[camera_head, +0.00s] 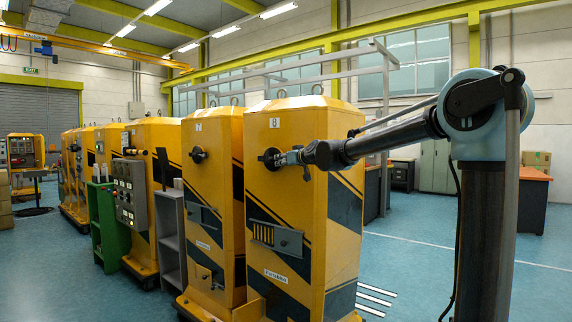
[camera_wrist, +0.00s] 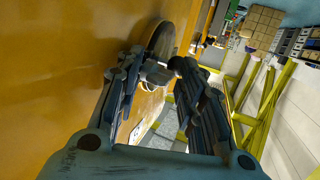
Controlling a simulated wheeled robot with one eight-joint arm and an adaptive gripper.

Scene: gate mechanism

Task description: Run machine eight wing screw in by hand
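Machine eight is the yellow cabinet (camera_head: 313,215) with dark stripes and a plate marked 8 near its top. Its wing screw (camera_head: 271,158) stands out from a dark round flange on the upper front face. In the wrist view, the round flange (camera_wrist: 160,38) lies against the yellow panel. The grey wing screw (camera_wrist: 156,73) sits between the fingertips of my gripper (camera_wrist: 163,70). My gripper (camera_head: 291,157) reaches the screw from the right, with both fingers against it. The screw's shank and thread are hidden.
A similar yellow cabinet (camera_head: 212,215) stands close on the left, with its own dark fitting (camera_head: 198,154) at like height. A grey control box (camera_head: 130,195) and green stand (camera_head: 103,225) are farther left. Blue floor (camera_head: 425,270) is clear to the right.

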